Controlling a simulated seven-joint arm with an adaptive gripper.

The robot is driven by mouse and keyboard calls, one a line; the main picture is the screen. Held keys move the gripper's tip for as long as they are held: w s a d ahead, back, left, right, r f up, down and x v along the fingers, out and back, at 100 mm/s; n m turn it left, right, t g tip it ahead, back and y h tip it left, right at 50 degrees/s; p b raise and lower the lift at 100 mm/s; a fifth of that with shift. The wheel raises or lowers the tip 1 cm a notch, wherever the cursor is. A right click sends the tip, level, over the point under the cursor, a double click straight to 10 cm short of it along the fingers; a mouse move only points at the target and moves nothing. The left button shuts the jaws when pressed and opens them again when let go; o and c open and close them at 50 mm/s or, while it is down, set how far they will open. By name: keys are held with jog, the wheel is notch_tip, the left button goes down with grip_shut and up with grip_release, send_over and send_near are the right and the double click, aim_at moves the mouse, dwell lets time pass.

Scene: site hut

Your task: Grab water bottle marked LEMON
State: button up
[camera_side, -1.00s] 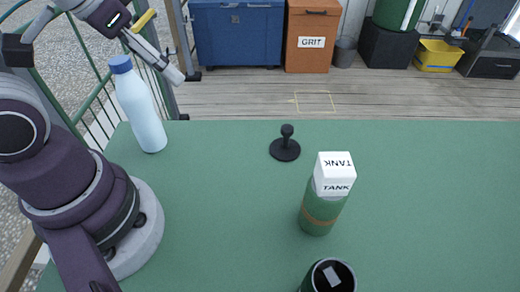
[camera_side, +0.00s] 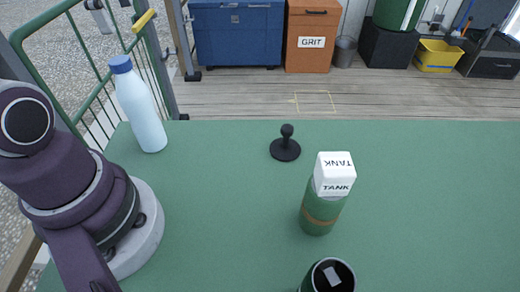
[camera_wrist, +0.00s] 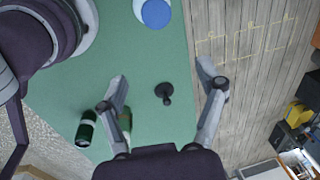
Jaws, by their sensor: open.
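No label reading LEMON shows in either view. A pale blue bottle with a blue cap (camera_side: 139,108) stands upright at the table's far left; no marking is readable on it. Its cap shows at the top of the wrist view (camera_wrist: 155,13). A green bottle with a brown band (camera_side: 321,212) stands right of centre, topped by a white block marked TANK (camera_side: 335,173). A dark green open-topped container (camera_side: 328,276) is cut off at the bottom edge. My gripper (camera_wrist: 162,79) is open and empty, raised above the table; a finger partly hides the green bottle.
A black knobbed disc (camera_side: 285,149) stands mid-table and shows between my fingers in the wrist view. The green table (camera_side: 440,200) is clear at the right. Behind lie a plank floor, a blue chest (camera_side: 238,35) and an orange GRIT bin (camera_side: 312,38).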

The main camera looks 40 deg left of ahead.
aim_at(119, 60)
jog(key=a+m, duration=0.1)
jog(key=s+a+m, duration=0.1)
jog(key=a+r+m+g, duration=0.1)
jog(key=shift+s+a+h, duration=0.15)
jog(key=shift+a+h, duration=0.05)
jog(key=shift+h, duration=0.1)
jog(key=shift+s+a+f, duration=0.1)
jog(key=shift+s+a, duration=0.05)
jog(key=shift+a, duration=0.05)
jog(key=shift+m, duration=0.3)
notch_tip(119, 60, down, 10)
jog(key=shift+d+r, duration=0.1)
jog(key=shift+d, duration=0.05)
grip_shut()
